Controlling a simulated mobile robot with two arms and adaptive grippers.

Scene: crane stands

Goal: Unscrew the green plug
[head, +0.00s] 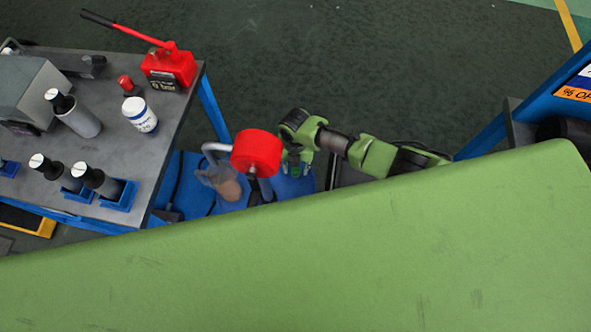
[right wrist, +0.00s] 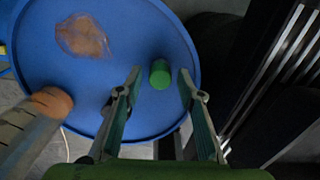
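The green plug (right wrist: 160,74) is a short cylinder on the blue drum lid (right wrist: 125,110), near the lid's right side in the right wrist view. My right gripper (right wrist: 160,72) is open, with one fingertip to the left of the plug and one to the right. Gaps show on both sides, so the fingers are not closed on it. How far the tips are above the lid is hard to tell. In the head view my right gripper (head: 296,170) points down over the blue drum (head: 292,187). I cannot make out the plug there. My left gripper is not in view.
A red cylinder (head: 257,152) stands close left of my right gripper. A blue frame (head: 482,138) stands right. Open floor lies behind.

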